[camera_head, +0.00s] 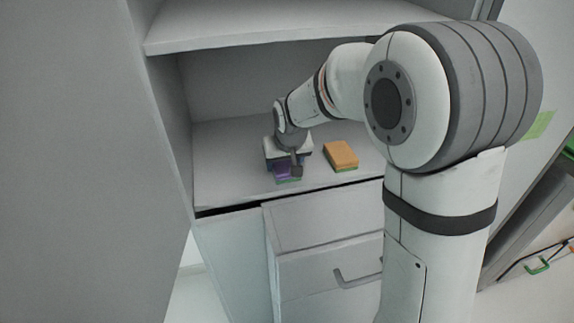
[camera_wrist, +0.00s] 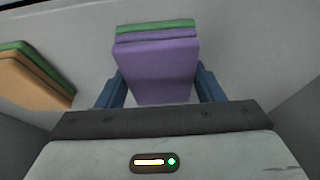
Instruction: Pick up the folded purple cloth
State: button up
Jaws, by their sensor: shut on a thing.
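The folded purple cloth (camera_head: 286,172) is on the cabinet shelf near its front edge, partly hidden behind my gripper in the head view. In the wrist view the purple cloth (camera_wrist: 157,68) lies between the two blue fingers of my gripper (camera_wrist: 160,92), with a green layer along its far edge. My gripper (camera_head: 288,168) is shut on the purple cloth. Whether the cloth touches the shelf or is raised a little, I cannot tell.
An orange folded cloth with a green layer (camera_head: 341,156) lies on the shelf to the right; it also shows at the left of the wrist view (camera_wrist: 30,78). An upper shelf (camera_head: 240,28) hangs above my arm. Cabinet walls stand at the left and back, drawers (camera_head: 325,235) below.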

aim_at(286, 165)
jog(key=shift+r, duration=0.1)
jog(key=shift+r, duration=0.4)
notch_tip(286, 165, up, 2)
jog(key=shift+r, duration=0.25)
jog(key=shift+s+d+r+b, duration=0.2)
jog(key=shift+s+b, duration=0.2)
jog(key=shift+s, duration=0.2)
jog(key=s+d+b, duration=0.1)
jog(key=s+d, duration=0.1)
jog(key=s, duration=0.6)
jog(key=s+d+b, duration=0.2)
jog(key=s, duration=0.6)
jog(key=shift+d, duration=0.3)
jog(key=shift+s, duration=0.1)
jog(key=o, duration=0.4)
jog(key=shift+c, duration=1.6)
